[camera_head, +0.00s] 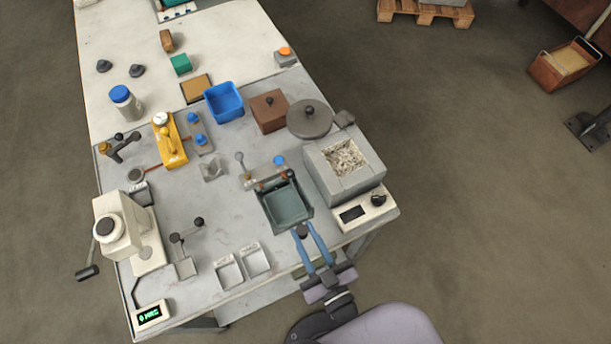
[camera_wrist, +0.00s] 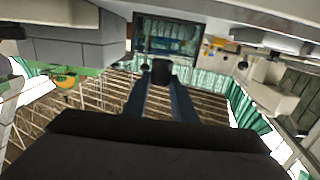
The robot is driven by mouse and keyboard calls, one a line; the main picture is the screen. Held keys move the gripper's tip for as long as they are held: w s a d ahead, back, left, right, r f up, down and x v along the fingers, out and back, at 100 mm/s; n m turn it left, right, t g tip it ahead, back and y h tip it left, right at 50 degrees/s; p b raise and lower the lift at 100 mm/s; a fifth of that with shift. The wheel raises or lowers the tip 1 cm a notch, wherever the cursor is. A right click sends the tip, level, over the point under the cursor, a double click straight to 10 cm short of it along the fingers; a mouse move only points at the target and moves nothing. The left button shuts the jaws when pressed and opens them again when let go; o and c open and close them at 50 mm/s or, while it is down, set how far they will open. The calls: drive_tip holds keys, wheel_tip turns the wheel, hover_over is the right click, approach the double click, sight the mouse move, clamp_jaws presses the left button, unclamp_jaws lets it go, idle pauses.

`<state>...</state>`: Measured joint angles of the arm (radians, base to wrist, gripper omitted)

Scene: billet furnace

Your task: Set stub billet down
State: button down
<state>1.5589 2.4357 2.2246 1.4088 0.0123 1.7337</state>
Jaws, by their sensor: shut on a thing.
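My gripper (camera_head: 303,231), with long blue fingers, is shut on a small dark stub billet (camera_head: 301,230). In the wrist view the billet (camera_wrist: 161,72) is a short dark cylinder between the tips of the fingers (camera_wrist: 162,84). In the head view it appears at the near edge of a green-grey open tray (camera_head: 274,220). I cannot tell how high it is above the bench. The fingers cover part of the billet.
A grey furnace block (camera_head: 317,174) with a fibre-lined opening stands right of the tray, its round lid (camera_head: 310,119) behind it. Two small white-rimmed trays (camera_head: 242,266) lie to the left. A blue bin (camera_head: 224,102) and brown box (camera_head: 269,111) stand farther back.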

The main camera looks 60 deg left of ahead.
sight(306, 247)
drive_tip(key=shift+f+b, duration=0.35)
drive_tip(key=shift+f, duration=0.35)
wheel_tip(306, 247, down, 5)
drive_tip(key=b, duration=0.4)
drive_tip(key=shift+r+b, duration=0.2)
drive_tip(key=shift+b, duration=0.1)
drive_tip(key=shift+f, duration=0.2)
drive_tip(key=c, duration=1.5)
unclamp_jaws()
drive_tip(key=shift+o, duration=0.2)
drive_tip(key=shift+d+f, duration=0.1)
drive_tip(key=d+b, duration=0.7)
